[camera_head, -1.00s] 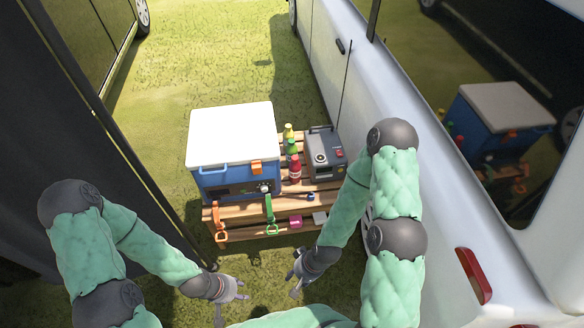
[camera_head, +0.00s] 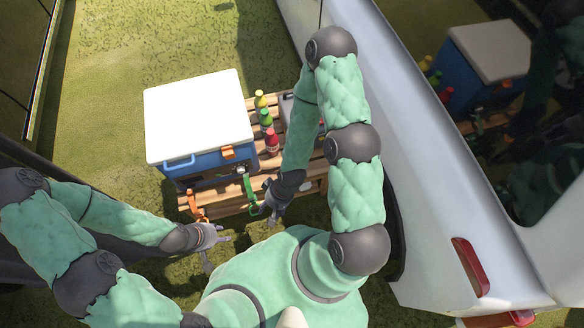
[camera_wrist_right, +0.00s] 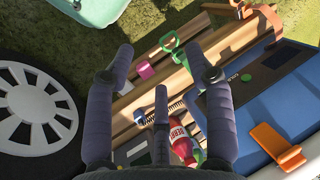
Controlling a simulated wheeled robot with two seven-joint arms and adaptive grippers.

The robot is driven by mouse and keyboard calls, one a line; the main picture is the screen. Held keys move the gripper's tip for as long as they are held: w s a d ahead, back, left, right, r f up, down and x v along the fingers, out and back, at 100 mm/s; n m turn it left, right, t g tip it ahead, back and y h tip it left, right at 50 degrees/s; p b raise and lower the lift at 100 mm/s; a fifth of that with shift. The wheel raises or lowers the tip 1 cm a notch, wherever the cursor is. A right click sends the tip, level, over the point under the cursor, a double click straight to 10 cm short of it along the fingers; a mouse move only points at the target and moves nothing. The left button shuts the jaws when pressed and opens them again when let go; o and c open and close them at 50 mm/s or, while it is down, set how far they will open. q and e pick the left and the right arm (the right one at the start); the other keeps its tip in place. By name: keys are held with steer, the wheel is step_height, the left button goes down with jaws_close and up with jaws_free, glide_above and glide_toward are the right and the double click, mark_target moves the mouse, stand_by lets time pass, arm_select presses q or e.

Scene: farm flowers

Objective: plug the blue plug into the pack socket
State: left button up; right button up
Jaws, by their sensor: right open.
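A small blue piece (camera_wrist_right: 140,116), which looks like the blue plug, lies on the wooden slats in the right wrist view, beside a dark coiled cord (camera_wrist_right: 178,104). My right arm hides it in the head view. The grey pack (camera_head: 287,106) stands on the pallet to the right of the bottles, mostly hidden by my right arm; its socket cannot be made out. My right gripper (camera_head: 268,207) is open and empty at the pallet's front edge; its spread fingers (camera_wrist_right: 164,68) frame the slats in the wrist view. My left gripper (camera_head: 217,251) is open and empty in front of the pallet.
A blue cooler (camera_head: 208,163) with a white lid stands on the pallet's left. Several bottles (camera_head: 271,141) stand beside it. A pink block (camera_wrist_right: 145,70) lies near the slats' edge. A white car (camera_head: 400,130) bounds the right.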

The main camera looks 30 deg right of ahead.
steer(key=w+d+f+n, duration=0.4)
steer(key=w+n, duration=0.5)
steer(key=w+d+f+n+h, duration=0.1)
steer(key=w+d+n, duration=0.1)
steer(key=d, duration=0.3)
steer(key=w+d+f+n+h+p, duration=0.1)
steer(key=w+d+f+n, duration=0.1)
steer(key=w+d+n, duration=0.1)
steer(key=w+d+f+n+h, duration=0.1)
steer(key=w+d+n+h, duration=0.1)
steer(key=d, duration=0.4)
steer(key=shift+w+d+f+n, duration=0.2)
steer(key=shift+w+d+n, duration=0.15)
steer(key=shift+w+n, duration=0.4)
steer(key=shift+s, duration=0.1)
steer(key=shift+f+b, duration=0.8)
steer(key=shift+f, duration=2)
steer(key=shift+f, duration=0.1)
